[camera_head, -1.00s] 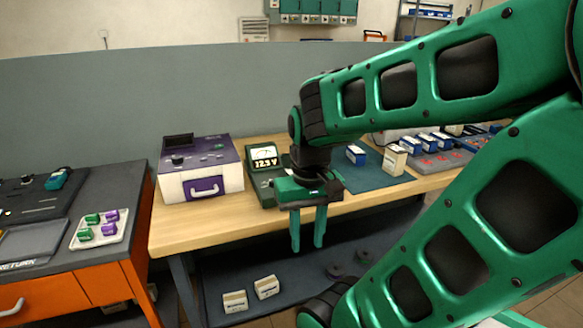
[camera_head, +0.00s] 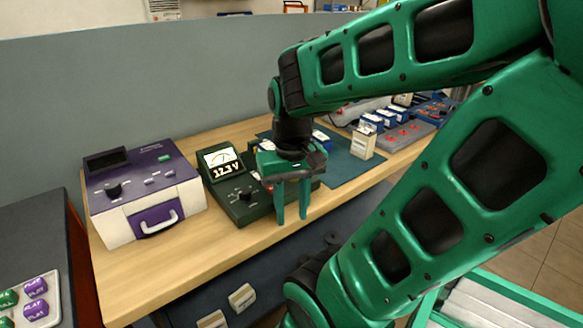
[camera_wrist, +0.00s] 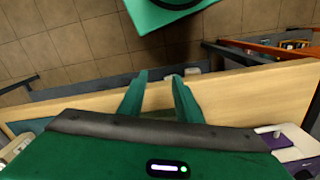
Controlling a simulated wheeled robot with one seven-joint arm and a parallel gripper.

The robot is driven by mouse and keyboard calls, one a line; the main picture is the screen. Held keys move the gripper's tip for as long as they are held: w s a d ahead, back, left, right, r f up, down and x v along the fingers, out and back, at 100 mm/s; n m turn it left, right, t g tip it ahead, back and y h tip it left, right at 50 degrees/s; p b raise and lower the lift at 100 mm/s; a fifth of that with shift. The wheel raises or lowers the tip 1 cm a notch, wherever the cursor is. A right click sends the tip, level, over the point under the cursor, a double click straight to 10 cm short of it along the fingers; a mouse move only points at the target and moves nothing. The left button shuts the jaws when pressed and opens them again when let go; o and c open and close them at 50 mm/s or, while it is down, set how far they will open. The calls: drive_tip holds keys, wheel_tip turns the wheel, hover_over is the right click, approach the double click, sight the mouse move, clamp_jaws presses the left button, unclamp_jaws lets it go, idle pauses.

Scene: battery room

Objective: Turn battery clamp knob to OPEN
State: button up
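A dark green tester (camera_head: 226,202) with a lit meter reading about 12.3 V stands on the wooden bench. A black knob (camera_head: 244,194) is on its top. A purple and white box (camera_head: 145,195) to its left carries another black knob (camera_head: 114,190). No legible label shows which is the clamp knob, and I cannot read either knob's setting. My gripper (camera_head: 292,218) points down in front of the tester's right side, touching neither knob. Its fingers are apart and empty, also in the wrist view (camera_wrist: 159,77). The gripper hides part of the tester's right side.
The wooden bench (camera_head: 185,255) has free room in front of the box. Blue-and-white batteries and a white block (camera_head: 363,142) stand on the right around a teal mat (camera_head: 345,165). A tray of green and purple tags (camera_head: 52,312) is lower left.

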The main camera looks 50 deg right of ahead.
drive_tip(key=o, duration=0.5)
drive_tip(key=shift+s+d+r, duration=0.1)
drive_tip(key=shift+s+r, duration=0.05)
drive_tip(key=shift+s, duration=0.1)
drive_tip(key=w+d+r+m, duration=0.3)
drive_tip(key=w+d+m, duration=0.4)
drive_tip(key=d, duration=0.1)
drive_tip(key=w+d+r+m, duration=0.3)
drive_tip(key=w+d+m, duration=0.35)
drive_tip(key=d, duration=0.25)
drive_tip(key=shift+m, duration=0.35)
drive_tip(key=f, duration=0.9)
drive_tip(key=shift+s+a+f, duration=0.2)
drive_tip(key=shift+a+f, duration=0.05)
drive_tip(key=c, duration=1)
